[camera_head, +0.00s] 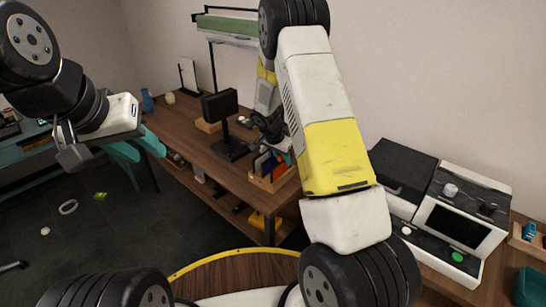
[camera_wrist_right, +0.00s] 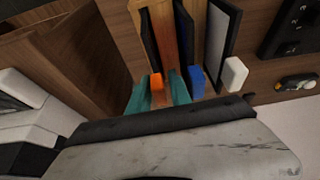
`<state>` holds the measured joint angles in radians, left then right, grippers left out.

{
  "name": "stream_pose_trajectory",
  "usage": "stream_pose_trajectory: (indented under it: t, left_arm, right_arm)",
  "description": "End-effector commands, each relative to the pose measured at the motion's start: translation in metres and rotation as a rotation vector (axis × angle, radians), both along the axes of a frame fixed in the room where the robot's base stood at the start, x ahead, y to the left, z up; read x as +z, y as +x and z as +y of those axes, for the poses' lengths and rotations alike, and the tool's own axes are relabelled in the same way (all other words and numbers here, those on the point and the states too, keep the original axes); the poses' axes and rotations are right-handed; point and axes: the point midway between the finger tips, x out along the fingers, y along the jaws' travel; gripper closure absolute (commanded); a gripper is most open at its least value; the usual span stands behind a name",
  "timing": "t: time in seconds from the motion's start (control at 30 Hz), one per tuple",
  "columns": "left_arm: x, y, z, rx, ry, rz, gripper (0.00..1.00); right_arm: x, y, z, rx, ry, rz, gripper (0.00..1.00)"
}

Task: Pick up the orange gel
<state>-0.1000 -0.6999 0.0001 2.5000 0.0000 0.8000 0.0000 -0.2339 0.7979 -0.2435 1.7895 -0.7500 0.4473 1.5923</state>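The orange gel (camera_wrist_right: 157,82), a small orange piece, shows in the right wrist view at the near end of a wooden organizer (camera_wrist_right: 157,40). My right gripper (camera_wrist_right: 163,80) has a teal finger on each side of it. I cannot tell whether the fingers touch it or only straddle it. In the head view the organizer (camera_head: 262,181) stands on the brown desk (camera_head: 200,150), and my right arm covers part of the area beside it.
A blue item (camera_wrist_right: 196,80) and a white item (camera_wrist_right: 235,74) are close right of the orange gel. Dark upright things stand in the organizer. A black monitor stand (camera_head: 228,148) is behind it. A white and black machine (camera_head: 455,225) stands at right.

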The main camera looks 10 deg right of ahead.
Motion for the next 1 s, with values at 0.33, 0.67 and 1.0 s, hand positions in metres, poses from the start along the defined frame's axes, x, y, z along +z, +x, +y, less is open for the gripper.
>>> stream_pose_trajectory:
  t: [0.33,0.67,1.0]
  left_arm:
    - [0.0,0.0,0.0,0.0,0.0,0.0,0.64]
    - [0.0,0.0,0.0,0.0,0.0,0.0,0.64]
    - [0.0,0.0,0.0,0.0,0.0,0.0,0.64]
  right_arm:
    - [-0.01,0.003,-0.003,0.001,0.002,-0.001,0.75]
    - [-0.01,0.003,-0.002,0.001,0.002,-0.001,1.0]
    - [0.012,0.004,-0.002,0.0,0.003,-0.005,1.0]
